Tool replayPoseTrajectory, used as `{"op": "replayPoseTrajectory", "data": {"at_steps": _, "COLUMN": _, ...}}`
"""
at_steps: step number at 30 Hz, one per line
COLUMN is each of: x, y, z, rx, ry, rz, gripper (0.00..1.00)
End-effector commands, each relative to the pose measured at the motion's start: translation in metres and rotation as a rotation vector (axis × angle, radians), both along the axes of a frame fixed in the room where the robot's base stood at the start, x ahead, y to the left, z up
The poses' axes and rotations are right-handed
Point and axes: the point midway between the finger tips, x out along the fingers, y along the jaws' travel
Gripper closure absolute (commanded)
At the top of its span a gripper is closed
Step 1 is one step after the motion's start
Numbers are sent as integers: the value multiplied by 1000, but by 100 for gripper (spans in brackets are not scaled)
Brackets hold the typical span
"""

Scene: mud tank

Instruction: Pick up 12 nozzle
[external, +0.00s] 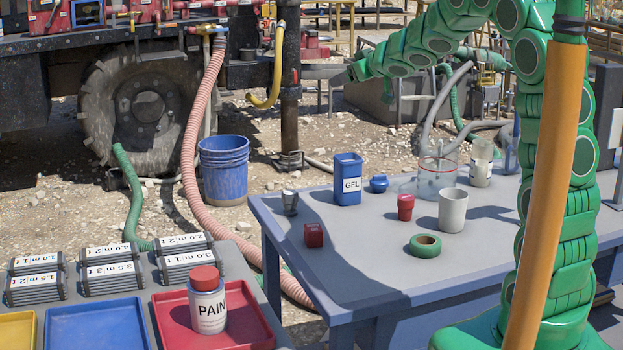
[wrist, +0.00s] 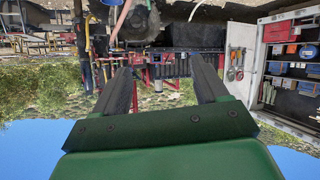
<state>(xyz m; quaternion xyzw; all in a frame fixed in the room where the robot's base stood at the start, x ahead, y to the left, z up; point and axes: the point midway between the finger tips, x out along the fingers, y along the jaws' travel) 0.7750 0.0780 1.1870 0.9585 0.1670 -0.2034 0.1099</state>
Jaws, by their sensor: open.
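No label "12" is readable on anything. Small fittings that could be nozzles stand on the grey-blue table (external: 300,240): a red one (external: 405,207), a blue one (external: 378,184) and a grey metal one (external: 289,203). I cannot tell which is the 12 nozzle. My green arm reaches left above and behind the table, and my gripper (external: 322,72) is at its end, well away from these fittings. In the wrist view my gripper (wrist: 161,82) has its two dark fingers spread, with nothing between them.
The table also holds a blue GEL container (external: 347,180), a red block (external: 313,235), green tape (external: 425,245), a white cup (external: 452,210) and a clear vessel (external: 436,178). A PAINT jar (external: 208,305) stands in a red tray (external: 255,325). The truck (external: 140,100) is at left.

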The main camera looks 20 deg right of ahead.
Motion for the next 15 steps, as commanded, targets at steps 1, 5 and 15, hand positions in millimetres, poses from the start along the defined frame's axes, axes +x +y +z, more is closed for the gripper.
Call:
{"op": "replayPoseTrajectory", "data": {"at_steps": 1, "x": 4, "y": 11, "z": -6, "rx": 15, "ry": 0, "rz": 38, "gripper": 27}}
{"op": "replayPoseTrajectory", "data": {"at_steps": 5, "x": 9, "y": 35, "z": -15, "rx": 53, "ry": -2, "rz": 123, "gripper": 27}}
{"op": "replayPoseTrajectory", "data": {"at_steps": 15, "x": 9, "y": 80, "z": -38, "rx": 129, "ry": 21, "rz": 283, "gripper": 27}}
